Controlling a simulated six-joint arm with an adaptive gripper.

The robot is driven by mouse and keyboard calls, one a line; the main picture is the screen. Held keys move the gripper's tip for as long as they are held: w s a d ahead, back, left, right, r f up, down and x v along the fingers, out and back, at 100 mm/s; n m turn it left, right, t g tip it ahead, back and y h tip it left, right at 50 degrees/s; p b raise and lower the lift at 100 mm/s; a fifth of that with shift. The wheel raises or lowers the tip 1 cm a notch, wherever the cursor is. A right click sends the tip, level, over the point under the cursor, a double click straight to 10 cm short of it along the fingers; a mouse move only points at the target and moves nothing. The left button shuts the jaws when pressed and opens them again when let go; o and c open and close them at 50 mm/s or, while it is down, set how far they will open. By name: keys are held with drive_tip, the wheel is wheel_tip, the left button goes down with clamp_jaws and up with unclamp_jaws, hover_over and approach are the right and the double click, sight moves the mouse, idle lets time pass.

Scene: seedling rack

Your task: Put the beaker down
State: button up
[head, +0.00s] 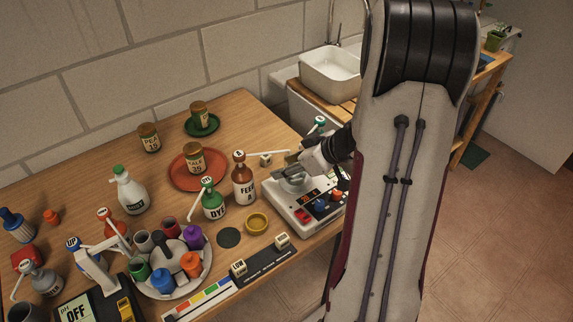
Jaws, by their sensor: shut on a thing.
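A small clear, greyish beaker (292,180) is at the top of the white bench device (290,212), near the table's right edge. My gripper (294,166) reaches in from the right and is shut on the beaker. The beaker looks upright. I cannot tell whether its base touches the device's plate or hangs just above it. My arm covers the device's right side, and the gripper hides part of the beaker.
A dark round mat (229,237) is bare. A carousel of coloured cups (170,286) stands at the front left. The sink (331,75) is behind.

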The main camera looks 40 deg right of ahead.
drive_tip(key=shift+s+a+r, duration=0.1)
drive_tip(key=shift+s+a, duration=0.4)
drive_tip(key=shift+s, duration=0.6)
drive_tip(key=shift+s+a+f, duration=0.1)
drive_tip(key=shift+s+a, duration=0.45)
drive_tip(key=shift+s, duration=0.6)
drive_tip(key=shift+s+a+r, duration=0.1)
drive_tip(key=shift+s+a, duration=0.4)
drive_tip(key=shift+s, duration=0.6)
wheel_tip(320, 180, up, 13)
drive_tip(key=shift+r, duration=0.2)
drive_tip(key=shift+r, duration=0.1)
